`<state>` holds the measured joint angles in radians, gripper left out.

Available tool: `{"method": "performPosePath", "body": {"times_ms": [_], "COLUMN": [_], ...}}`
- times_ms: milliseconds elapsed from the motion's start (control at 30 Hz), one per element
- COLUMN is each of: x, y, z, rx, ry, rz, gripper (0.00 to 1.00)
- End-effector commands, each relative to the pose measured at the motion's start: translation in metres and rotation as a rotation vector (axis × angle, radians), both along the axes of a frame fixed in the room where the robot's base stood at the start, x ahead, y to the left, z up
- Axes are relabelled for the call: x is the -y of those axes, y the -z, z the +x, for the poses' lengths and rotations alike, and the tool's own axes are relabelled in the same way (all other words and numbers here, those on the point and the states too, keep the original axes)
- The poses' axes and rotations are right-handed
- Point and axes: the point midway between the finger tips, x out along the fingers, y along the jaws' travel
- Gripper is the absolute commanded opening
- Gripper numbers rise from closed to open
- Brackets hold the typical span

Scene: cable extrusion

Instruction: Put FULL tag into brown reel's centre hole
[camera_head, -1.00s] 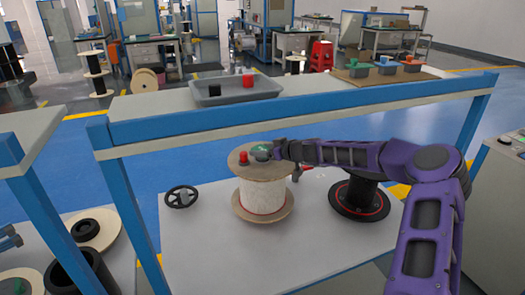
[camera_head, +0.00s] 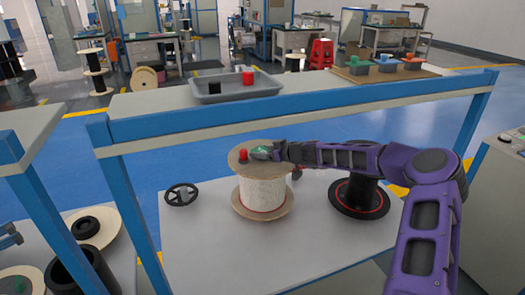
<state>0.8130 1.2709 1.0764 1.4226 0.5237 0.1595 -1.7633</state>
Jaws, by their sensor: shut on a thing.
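The brown reel (camera_head: 264,193) stands upright on the lower shelf, wound with pale material between two brown flanges. My gripper (camera_head: 262,151) is over its top flange, reaching in from the right. It is shut on a small green piece, which I take as the FULL tag (camera_head: 257,148); no lettering is readable. A small red piece (camera_head: 243,155) stands on the top flange, just left of the gripper. The centre hole is hidden behind the gripper and the green piece. I cannot tell whether the green piece touches the reel.
A black reel (camera_head: 358,193) stands to the right, under my arm. A black handwheel (camera_head: 182,194) lies to the left. A blue rail (camera_head: 300,103) crosses behind, with a grey tray (camera_head: 235,88) on the upper shelf. The front of the lower shelf (camera_head: 260,256) is clear.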

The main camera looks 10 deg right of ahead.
Motion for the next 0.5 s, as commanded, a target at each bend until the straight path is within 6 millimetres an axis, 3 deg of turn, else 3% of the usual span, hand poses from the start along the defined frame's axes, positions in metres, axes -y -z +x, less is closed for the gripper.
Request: {"method": "performPosePath", "body": {"times_ms": [500], "x": [-0.0002], "y": [-0.008], "z": [-0.0001], "rx": [0.0], "ry": [-0.001], "rz": [0.0], "gripper": [0.15]}}
